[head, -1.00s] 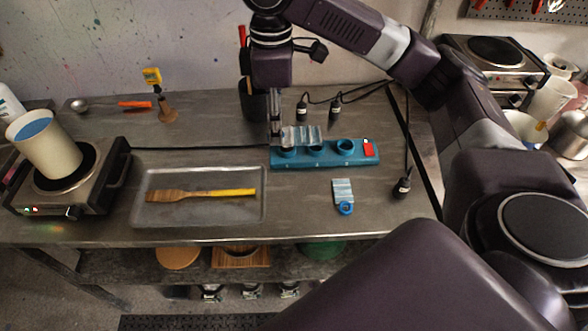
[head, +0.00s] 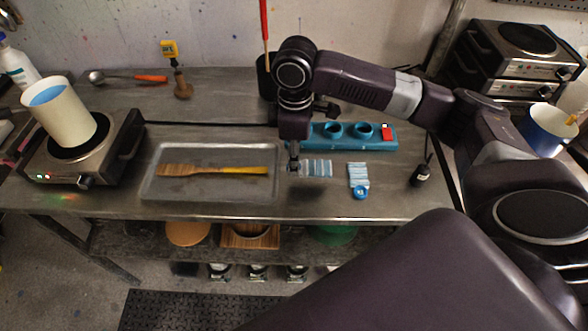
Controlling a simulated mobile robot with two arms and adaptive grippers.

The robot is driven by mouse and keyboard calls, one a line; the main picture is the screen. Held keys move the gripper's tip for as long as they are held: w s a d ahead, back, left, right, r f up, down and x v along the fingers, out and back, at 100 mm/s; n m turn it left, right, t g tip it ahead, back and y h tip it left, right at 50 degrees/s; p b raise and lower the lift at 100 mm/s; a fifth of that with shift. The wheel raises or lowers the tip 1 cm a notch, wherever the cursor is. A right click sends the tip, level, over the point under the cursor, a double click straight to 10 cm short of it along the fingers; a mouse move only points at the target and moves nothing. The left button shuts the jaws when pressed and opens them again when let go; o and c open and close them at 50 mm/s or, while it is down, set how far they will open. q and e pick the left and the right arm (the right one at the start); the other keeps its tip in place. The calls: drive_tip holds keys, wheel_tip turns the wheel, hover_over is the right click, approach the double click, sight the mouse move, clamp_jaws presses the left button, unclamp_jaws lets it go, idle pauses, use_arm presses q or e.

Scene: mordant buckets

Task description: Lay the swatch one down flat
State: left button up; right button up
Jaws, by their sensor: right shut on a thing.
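A blue-and-white striped swatch (head: 318,168) is in my right gripper (head: 295,170), which is shut on its left end. The swatch points to the right over the metal bench, between the tray and another swatch. It looks roughly level; I cannot tell whether it touches the bench. Its tag does not show, so I cannot read which swatch it is. The other striped swatch (head: 358,175) lies flat to the right, with a round blue tag at its near end. My left gripper is not in view.
A teal block with round sockets (head: 349,142) lies just behind the swatch. A metal tray (head: 155,187) with a wooden brush is to the left. A dark bottle (head: 421,175) stands to the right. The bench (head: 320,205) is clear in front.

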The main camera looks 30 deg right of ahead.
sight(294, 180)
wheel_tip(294, 180, down, 5)
drive_tip(key=shift+r, duration=0.1)
drive_tip(key=o, duration=0.9)
drive_tip(key=shift+o, duration=0.2)
wheel_tip(294, 180, up, 12)
drive_tip(key=shift+r+b, duration=0.1)
drive_tip(key=shift+b, duration=0.5)
